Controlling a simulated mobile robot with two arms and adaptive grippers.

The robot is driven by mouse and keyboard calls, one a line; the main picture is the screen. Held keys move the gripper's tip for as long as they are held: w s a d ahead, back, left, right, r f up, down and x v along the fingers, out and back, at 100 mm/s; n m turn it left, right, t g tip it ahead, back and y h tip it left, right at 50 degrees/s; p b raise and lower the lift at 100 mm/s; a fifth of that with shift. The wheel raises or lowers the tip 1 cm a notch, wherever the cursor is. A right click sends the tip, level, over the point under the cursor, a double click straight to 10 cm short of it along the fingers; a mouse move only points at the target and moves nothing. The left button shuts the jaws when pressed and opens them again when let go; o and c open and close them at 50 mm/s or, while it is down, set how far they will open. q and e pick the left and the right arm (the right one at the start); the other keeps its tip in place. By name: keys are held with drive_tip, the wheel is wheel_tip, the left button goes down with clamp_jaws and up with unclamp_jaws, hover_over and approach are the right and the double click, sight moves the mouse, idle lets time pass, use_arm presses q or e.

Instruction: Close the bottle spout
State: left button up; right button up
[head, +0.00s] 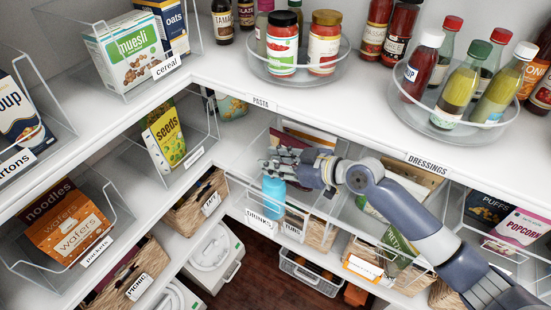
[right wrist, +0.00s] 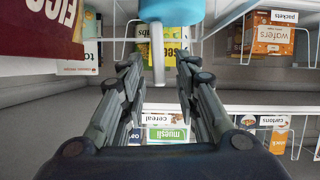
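A light-blue bottle (head: 273,192) stands in the corner on the lower shelf, behind the "drinks" label. My right gripper (head: 285,165) is right above its top and hides the spout in the head view. In the right wrist view, where labels appear upside down, the blue bottle (right wrist: 172,12) shows at the top edge. A pale grey, narrow spout (right wrist: 158,52) sticks out from it between the two fingers of my right gripper (right wrist: 158,68). The fingers are apart, with a gap on both sides of the spout. My left gripper is not in view.
The upper shelf edge with the "pasta" label (head: 262,103) runs close above my right gripper. Boxes stand beside and behind it; a dark red box (right wrist: 48,30) is close at the left of the right wrist view. A yellow seeds box (head: 165,135) stands in a clear bin to the left.

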drive_tip(key=shift+c, duration=0.8)
clamp_jaws()
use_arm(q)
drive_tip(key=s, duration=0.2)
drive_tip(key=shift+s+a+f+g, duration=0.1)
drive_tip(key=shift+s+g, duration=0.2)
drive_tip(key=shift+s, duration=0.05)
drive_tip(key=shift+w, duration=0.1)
